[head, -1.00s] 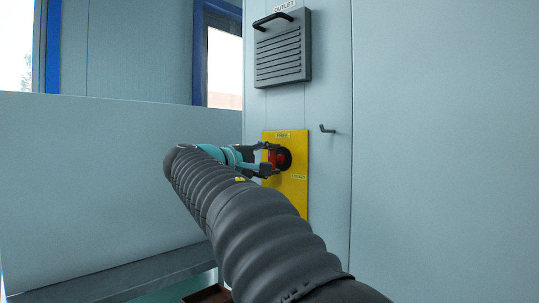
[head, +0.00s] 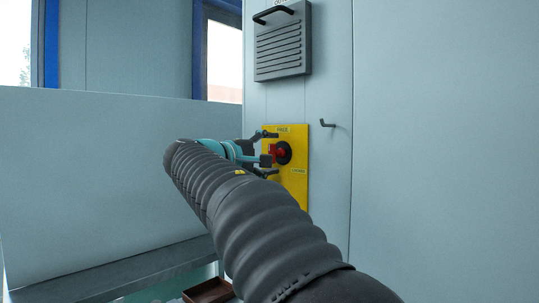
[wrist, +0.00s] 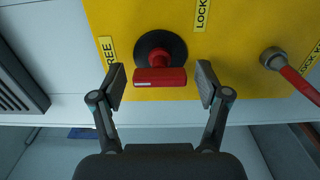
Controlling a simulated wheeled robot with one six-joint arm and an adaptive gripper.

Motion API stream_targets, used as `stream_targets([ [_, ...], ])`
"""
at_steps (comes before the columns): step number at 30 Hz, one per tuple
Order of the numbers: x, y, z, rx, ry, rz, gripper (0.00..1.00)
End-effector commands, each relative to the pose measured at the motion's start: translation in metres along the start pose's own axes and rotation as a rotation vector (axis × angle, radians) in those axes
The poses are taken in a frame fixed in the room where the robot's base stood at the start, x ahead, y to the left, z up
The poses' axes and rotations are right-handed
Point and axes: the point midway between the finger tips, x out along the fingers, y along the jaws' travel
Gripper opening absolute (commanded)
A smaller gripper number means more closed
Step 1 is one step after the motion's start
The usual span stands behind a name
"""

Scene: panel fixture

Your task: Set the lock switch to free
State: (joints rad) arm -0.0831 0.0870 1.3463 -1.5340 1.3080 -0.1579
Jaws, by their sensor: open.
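The lock switch is a red bar handle (wrist: 160,77) on a black round base (head: 284,153), mounted on a yellow panel (head: 293,190). In the wrist view the bar lies crosswise, with a white mark on its left end, the end toward the FREE label (wrist: 107,51). The LOCK label (wrist: 202,14) is at the upper right, cut off by the frame. My gripper (wrist: 160,85) is open, with one finger on each side of the bar and gaps between. In the head view my gripper (head: 267,153) is in front of the switch and partly hides the panel.
A lever with a red handle (wrist: 297,82) is at the right in the wrist view. A grey louvred outlet cover (head: 283,45) with a black handle is above the panel. A small hook (head: 328,124) sticks out of the wall to the right.

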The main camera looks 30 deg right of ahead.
Motion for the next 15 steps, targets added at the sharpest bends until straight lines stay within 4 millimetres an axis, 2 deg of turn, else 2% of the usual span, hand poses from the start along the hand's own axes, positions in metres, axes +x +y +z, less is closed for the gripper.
stream_targets([
  [7, -0.011, 0.0, -0.001, 0.001, 0.002, 0.0, 0.75],
  [15, -0.061, 0.0, -0.001, 0.0, 0.005, -0.001, 0.75],
])
